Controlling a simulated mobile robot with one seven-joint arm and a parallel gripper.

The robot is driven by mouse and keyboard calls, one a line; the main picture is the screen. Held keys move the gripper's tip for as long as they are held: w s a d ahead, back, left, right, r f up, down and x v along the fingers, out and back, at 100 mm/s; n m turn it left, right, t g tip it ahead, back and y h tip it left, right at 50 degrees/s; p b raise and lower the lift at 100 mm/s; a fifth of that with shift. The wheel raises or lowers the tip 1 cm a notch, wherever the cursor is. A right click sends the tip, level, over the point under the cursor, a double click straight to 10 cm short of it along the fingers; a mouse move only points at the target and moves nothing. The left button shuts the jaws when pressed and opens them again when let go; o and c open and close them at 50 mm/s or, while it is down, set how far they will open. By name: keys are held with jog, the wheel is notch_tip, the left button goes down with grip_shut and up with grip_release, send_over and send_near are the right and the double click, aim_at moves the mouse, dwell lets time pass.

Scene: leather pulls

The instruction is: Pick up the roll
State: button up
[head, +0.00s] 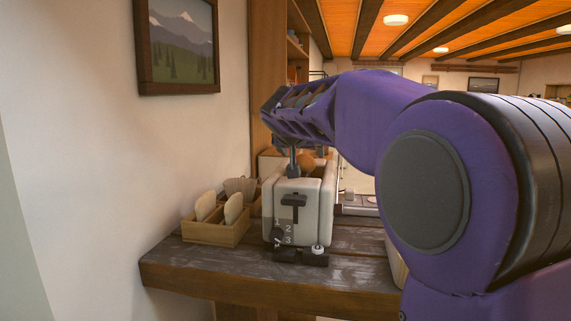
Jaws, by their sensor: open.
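A rounded orange-brown thing (308,161), which looks like the roll, shows just above and behind the white toaster (299,208). My arm and the toaster hide much of it, and I cannot tell what it rests on. My gripper (293,172) points down over the toaster's top, just left of the brown thing in the picture. One dark finger shows clearly; the other is hard to make out. The gripper is open. I cannot tell whether it touches the roll or the toaster.
The toaster stands on a dark wooden counter (200,272) with its lever facing me. Left of it is a wooden box (215,232) with bread slices. A wall with a framed picture (180,45) bounds the left. The counter's front left is clear. My purple arm blocks the right.

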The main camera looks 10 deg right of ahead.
aim_at(303, 156)
jog(key=shift+r+p+x, duration=0.1)
jog(key=shift+p+x, duration=0.1)
jog(key=shift+x, duration=1.8)
jog(key=shift+r+p+x, duration=0.15)
jog(key=shift+x, duration=1.85)
jog(key=shift+w+a, duration=0.1)
jog(key=shift+a, duration=0.1)
jog(key=c, duration=0.9)
jog(key=shift+o, duration=0.2)
jog(key=shift+r, duration=0.1)
